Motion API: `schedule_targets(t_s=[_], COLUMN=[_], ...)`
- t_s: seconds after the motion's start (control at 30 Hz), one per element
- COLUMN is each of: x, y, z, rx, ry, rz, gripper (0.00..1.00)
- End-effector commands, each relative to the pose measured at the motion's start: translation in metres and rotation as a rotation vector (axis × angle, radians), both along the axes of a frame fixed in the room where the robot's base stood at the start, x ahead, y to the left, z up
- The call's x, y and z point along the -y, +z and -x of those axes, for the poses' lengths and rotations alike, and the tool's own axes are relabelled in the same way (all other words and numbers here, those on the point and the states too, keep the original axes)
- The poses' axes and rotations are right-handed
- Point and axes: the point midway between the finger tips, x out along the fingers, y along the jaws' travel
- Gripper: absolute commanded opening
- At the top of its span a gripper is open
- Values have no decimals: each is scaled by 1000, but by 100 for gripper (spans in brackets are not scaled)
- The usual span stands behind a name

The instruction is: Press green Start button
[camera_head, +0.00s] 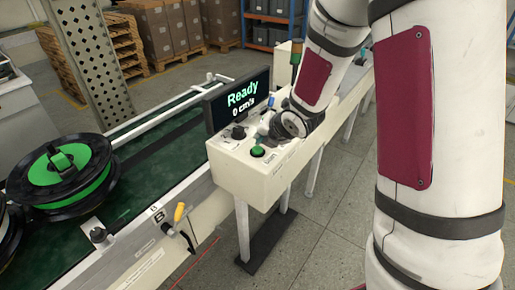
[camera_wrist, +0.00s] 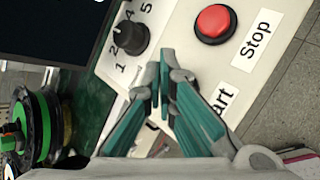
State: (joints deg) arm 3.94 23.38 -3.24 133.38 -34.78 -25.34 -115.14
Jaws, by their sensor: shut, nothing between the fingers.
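The green Start button (camera_head: 257,152) sits on the near part of the top of a cream control box (camera_head: 226,168), with its label beside it. My gripper (camera_head: 262,133) is shut and empty above the box, just behind the button in the head view. In the wrist view my gripper (camera_wrist: 160,88) has its two teal fingers together, covering part of the Start label (camera_wrist: 220,97); only "art" shows. The green button cannot be made out there, and the fingers hide that part of the panel. I cannot tell whether the fingertips touch the box.
A red Stop button (camera_wrist: 213,22) and a black numbered dial (camera_wrist: 132,38) are near the fingers. A screen (camera_head: 240,102) reading "Ready, 0 cm/s" stands at the back of the box. A conveyor (camera_head: 140,190) carries a black and green reel (camera_head: 68,172) at left.

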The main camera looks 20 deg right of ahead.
Motion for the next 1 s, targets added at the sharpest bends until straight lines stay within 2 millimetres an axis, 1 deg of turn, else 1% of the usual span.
schedule_targets(t_s=[0.73,1.0], x=[0,-1], y=[0,-7], z=[0,-1], rx=[0,-1], ry=[0,1], rz=[0,0], gripper=[0,0])
